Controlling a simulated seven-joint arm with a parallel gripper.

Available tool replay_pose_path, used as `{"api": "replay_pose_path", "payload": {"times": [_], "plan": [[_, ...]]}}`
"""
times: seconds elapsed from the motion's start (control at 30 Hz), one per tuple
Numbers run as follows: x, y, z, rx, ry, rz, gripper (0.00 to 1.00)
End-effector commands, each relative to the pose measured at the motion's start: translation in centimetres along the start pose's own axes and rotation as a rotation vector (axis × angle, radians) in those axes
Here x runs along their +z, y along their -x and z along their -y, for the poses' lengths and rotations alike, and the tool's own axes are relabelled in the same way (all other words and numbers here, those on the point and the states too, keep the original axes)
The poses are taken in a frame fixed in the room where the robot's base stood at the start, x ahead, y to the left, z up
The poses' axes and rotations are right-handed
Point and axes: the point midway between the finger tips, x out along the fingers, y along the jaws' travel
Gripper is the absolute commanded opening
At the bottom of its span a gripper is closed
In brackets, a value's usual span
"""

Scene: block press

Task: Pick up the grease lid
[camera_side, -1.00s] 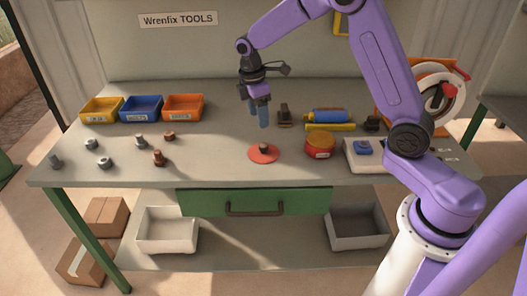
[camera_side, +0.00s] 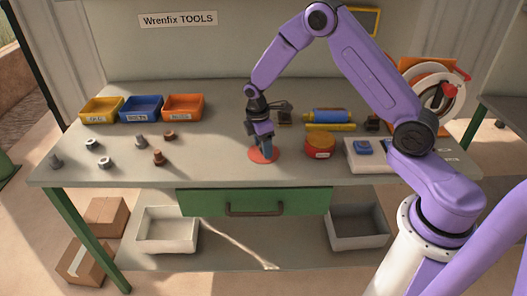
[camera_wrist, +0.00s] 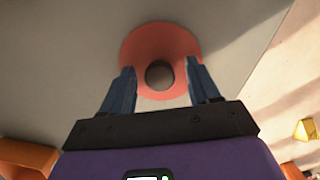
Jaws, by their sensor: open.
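The grease lid, a flat red disc (camera_side: 255,158) with a dark round knob, lies on the bench top near its front edge. In the wrist view the lid (camera_wrist: 160,40) and its knob (camera_wrist: 159,74) sit in the middle. My gripper (camera_side: 266,155) is low over the lid, pointing down, with its blue fingers hiding the knob in the side view. In the wrist view my gripper (camera_wrist: 160,80) is open, one finger on each side of the knob with a gap to both.
A red tin (camera_side: 320,147) with a label stands right of the lid. A white box with a blue button (camera_side: 363,147) is further right. Yellow, blue and orange bins (camera_side: 183,107) stand back left, with several loose bolts and nuts in front. The bench around the lid is clear.

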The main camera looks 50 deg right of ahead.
Motion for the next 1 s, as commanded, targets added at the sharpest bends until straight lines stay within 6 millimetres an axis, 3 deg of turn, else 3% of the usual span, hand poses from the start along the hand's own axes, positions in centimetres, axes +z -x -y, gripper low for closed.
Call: {"api": "replay_pose_path", "payload": {"times": [0.23,0.27,0.4,0.43,0.83,1.0], "plan": [[0.0,-0.2,0.0,0.001,0.000,-0.001,0.61],[0.0,-0.2,0.0,0.001,0.000,-0.001,0.55],[0.0,-0.1,0.0,0.001,0.000,-0.001,0.09],[0.0,-0.1,0.0,0.001,0.000,-0.001,0.03],[0.0,0.0,0.0,0.001,0.000,-0.001,0.03],[0.1,1.1,-0.1,0.004,0.001,-0.002,0.03]]}}
